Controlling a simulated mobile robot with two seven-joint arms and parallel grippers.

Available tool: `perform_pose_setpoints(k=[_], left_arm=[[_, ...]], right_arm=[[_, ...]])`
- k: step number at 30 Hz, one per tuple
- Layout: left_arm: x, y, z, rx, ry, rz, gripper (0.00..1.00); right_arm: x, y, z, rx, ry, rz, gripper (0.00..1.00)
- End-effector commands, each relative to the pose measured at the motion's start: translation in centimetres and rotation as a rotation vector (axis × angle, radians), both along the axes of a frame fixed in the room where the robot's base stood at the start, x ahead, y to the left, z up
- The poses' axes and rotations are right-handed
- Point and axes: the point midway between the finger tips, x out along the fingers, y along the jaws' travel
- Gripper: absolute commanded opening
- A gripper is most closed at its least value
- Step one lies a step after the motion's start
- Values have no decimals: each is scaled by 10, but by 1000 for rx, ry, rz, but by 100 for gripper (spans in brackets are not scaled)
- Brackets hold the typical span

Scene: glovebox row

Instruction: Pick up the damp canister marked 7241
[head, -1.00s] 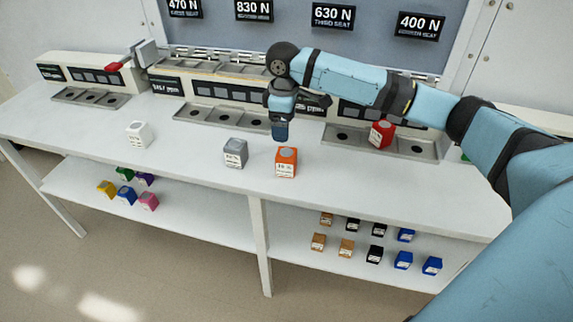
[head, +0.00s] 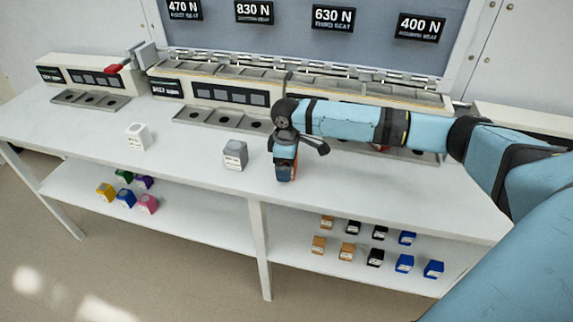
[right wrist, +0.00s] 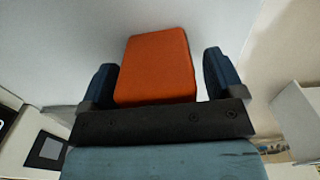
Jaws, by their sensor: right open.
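An orange canister (right wrist: 155,75) stands on the white bench and fills the middle of the right wrist view. My right gripper (head: 286,172) is lowered over it, open, with one dark blue finger on each side of the canister. In the right wrist view a small gap shows beside the right finger; the left finger is very near the canister's side. The gripper hides most of the canister in the head view. A grey canister (head: 235,155) and a white canister (head: 137,137) stand to its left on the bench. No number is readable on any canister. My left gripper is not in view.
Trays with round holes (head: 229,119) line the back of the bench below display panels. A red canister is mostly hidden behind my right arm. Several coloured canisters stand on the lower shelf (head: 190,215).

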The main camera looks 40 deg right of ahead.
Motion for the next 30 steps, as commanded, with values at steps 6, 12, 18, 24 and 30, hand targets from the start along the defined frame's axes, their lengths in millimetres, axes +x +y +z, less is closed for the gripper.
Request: perform_pose_setpoints(k=[6,12,18,24,30], left_arm=[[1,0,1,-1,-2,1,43],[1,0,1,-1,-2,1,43],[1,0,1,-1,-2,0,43],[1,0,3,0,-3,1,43],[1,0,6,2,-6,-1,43]], right_arm=[[0,0,0,0,0,0,80],[0,0,0,0,0,0,34],[0,0,1,0,0,0,31],[1,0,11,0,-1,0,31],[1,0,53,1,-4,0,31]])
